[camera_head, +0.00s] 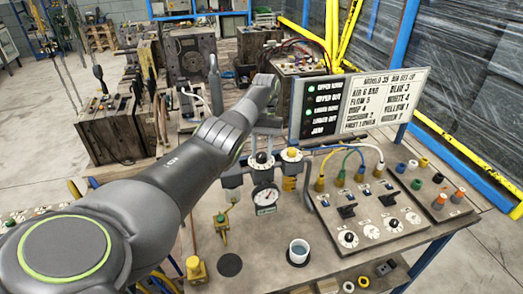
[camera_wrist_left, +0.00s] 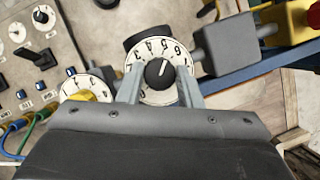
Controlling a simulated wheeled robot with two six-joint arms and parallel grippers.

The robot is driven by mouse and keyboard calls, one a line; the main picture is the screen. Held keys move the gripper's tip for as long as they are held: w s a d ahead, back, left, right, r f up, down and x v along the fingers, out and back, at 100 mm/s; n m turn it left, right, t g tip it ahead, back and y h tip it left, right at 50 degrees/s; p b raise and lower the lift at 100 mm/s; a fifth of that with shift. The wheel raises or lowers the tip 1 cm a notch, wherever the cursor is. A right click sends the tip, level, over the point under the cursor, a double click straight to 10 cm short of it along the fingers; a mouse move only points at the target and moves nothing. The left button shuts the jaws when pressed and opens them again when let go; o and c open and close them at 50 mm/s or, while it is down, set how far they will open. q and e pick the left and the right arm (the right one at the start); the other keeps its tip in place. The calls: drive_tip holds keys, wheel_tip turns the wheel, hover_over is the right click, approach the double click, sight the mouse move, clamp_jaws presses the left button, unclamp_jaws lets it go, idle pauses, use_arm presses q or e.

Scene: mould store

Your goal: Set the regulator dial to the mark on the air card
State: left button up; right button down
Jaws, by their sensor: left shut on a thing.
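The regulator dial (camera_head: 262,160) is a white numbered disc with a black knob, above a round pressure gauge (camera_head: 265,198). In the left wrist view the dial (camera_wrist_left: 158,73) faces me; the knob's white line points up and slightly right, but the exact number is unclear. My left gripper (camera_head: 264,148) reaches down to the dial. In the left wrist view its two fingers (camera_wrist_left: 158,80) stand on either side of the knob, shut on it. My right gripper is out of view.
A yellow-centred dial (camera_head: 291,154) sits close to the right of the regulator dial. A panel (camera_head: 365,215) with switches, knobs and coloured hoses lies further right. A cup (camera_head: 299,250) stands at the front. Mould blocks (camera_head: 195,60) stand behind.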

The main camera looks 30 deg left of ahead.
use_arm(q)
drive_tip(key=shift+r+m, duration=0.1)
drive_tip(key=shift+m, duration=0.3)
drive_tip(key=o, duration=1)
drive_tip(key=shift+w, duration=0.1)
